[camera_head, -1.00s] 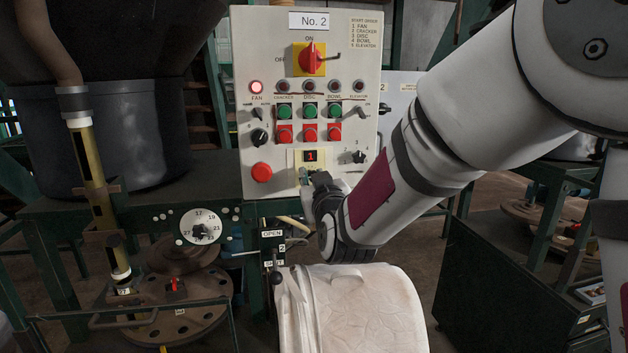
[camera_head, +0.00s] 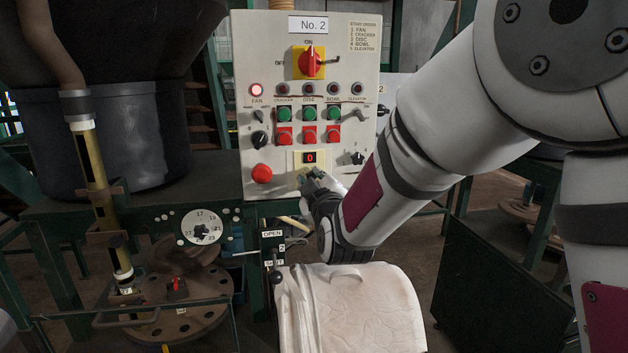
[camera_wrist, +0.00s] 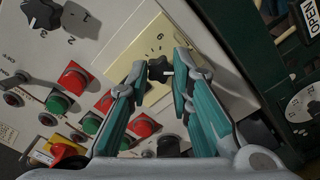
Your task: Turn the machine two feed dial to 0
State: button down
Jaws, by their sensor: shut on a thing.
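The No. 2 control panel (camera_head: 309,100) stands upright in the head view. Its small red display (camera_head: 310,158) reads 0. The feed dial is a dark lobed knob (camera_wrist: 158,69) on a cream plate (camera_wrist: 128,59) with printed numbers, seen in the wrist view. My gripper (camera_wrist: 160,70) has its two teal fingers on either side of the knob and is shut on it. In the head view my gripper (camera_head: 311,180) is at the plate below the display and hides most of the knob.
Green and red push buttons (camera_head: 309,124), a large red button (camera_head: 262,173) and a red rotary switch (camera_head: 311,62) are close on the panel. A numbered dial (camera_head: 201,227) and an OPEN lever (camera_head: 275,262) are lower left. A white bag (camera_head: 352,310) hangs below my gripper.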

dwell(0.4)
jog(key=c, duration=1.4)
grip_release()
jog(key=shift+c, duration=0.2)
jog(key=v, duration=1.2)
